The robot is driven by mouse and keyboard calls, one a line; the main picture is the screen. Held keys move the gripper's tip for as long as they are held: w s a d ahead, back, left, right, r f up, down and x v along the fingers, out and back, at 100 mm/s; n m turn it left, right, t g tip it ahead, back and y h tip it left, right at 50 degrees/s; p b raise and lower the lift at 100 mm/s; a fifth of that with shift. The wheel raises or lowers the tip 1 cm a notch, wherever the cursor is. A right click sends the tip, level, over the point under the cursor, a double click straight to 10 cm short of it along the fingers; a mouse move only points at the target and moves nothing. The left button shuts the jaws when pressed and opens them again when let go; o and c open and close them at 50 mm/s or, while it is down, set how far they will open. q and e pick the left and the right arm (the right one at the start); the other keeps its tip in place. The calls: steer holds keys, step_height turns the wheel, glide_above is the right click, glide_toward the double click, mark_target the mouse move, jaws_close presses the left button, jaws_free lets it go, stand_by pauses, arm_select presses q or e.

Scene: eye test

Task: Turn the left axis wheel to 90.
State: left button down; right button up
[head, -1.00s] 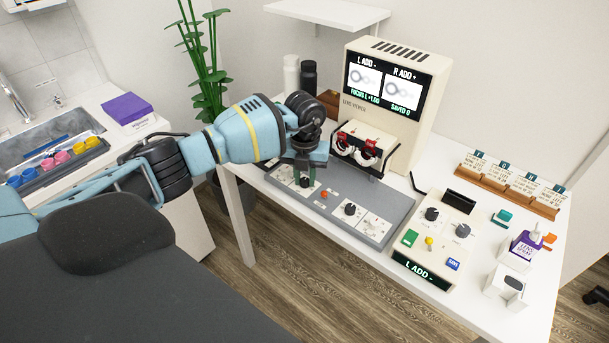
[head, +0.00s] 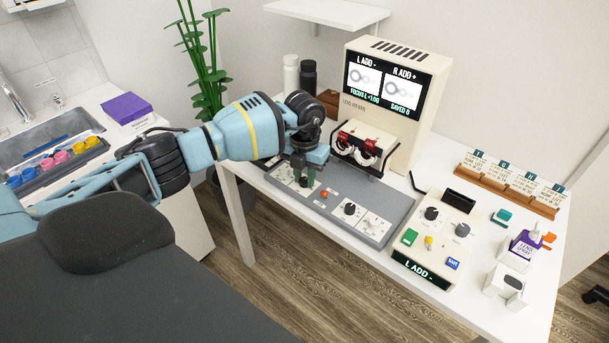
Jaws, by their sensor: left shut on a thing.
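The left axis wheel (head: 304,183) is a small dark knob at the left end of the grey control panel (head: 375,233) on the white table. My left gripper (head: 304,177) points down over it with its fingers shut on the wheel. The fingers and wrist hide much of the wheel and its scale, so its angle cannot be read. A second dark knob (head: 350,208) sits to the right on the same panel, with a red button (head: 324,194) between them. My right gripper is not in view.
The cream lens unit (head: 412,125) with a lit screen stands behind the panel, with red-marked lens holders in front. A cream control box (head: 437,240) reads "L ADD -". Bottles and card stands are at the right. A sink (head: 50,145) is at far left.

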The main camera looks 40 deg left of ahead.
mark_target(304, 180)
arm_select(q)
steer(key=c, duration=1.2)
jaws_free()
steer(key=shift+r, duration=3.9)
